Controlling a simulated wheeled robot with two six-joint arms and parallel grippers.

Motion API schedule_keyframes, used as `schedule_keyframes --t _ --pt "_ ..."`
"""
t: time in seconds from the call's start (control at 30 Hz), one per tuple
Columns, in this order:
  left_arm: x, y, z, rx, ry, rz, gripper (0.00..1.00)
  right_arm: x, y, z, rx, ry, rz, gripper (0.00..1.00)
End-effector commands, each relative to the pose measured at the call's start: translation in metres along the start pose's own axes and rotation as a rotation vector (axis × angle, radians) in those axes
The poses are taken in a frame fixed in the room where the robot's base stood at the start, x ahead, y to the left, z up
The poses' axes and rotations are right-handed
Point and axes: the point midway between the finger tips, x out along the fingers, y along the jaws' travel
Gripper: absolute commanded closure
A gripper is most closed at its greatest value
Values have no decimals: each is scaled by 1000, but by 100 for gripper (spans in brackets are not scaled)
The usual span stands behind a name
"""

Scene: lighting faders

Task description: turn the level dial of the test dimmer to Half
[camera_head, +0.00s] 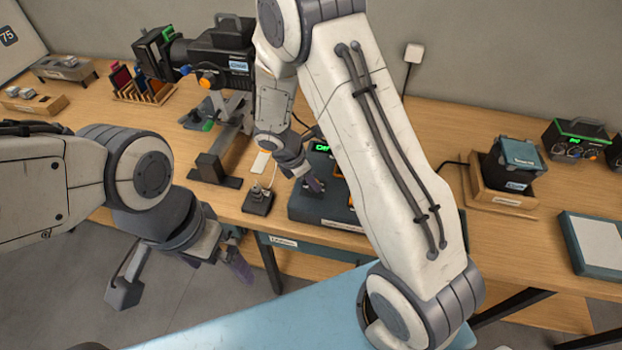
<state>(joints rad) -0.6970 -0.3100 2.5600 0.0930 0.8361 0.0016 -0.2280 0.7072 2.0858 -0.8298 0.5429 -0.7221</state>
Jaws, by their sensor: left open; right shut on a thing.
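A dark teal control box (320,212), which looks like the test dimmer, sits near the front edge of the bench. It has a small lit green display (322,147) and orange-edged parts, largely covered by my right arm. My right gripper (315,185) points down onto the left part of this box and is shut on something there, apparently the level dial. The dial and its marks are hidden, so its setting cannot be read. My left gripper (238,268) is open and empty, low in front of the bench edge, apart from the box.
A small black box with a lever (258,200) stands just left of the control box. A stage lamp (220,60) on a stand is behind it. A teal-topped device on a wooden base (503,200) and a grey-white panel (600,243) are at right.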

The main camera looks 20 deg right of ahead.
Motion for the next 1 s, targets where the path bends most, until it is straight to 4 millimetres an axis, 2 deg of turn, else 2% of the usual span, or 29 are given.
schedule_keyframes --t 0.5,1.0 --pt "-18 1 -1 -1 0 0 0 -2 5 2 380 1 -153 100" --pt "-20 2 -1 -1 0 0 0 0 8 3 820 3 -333 100"
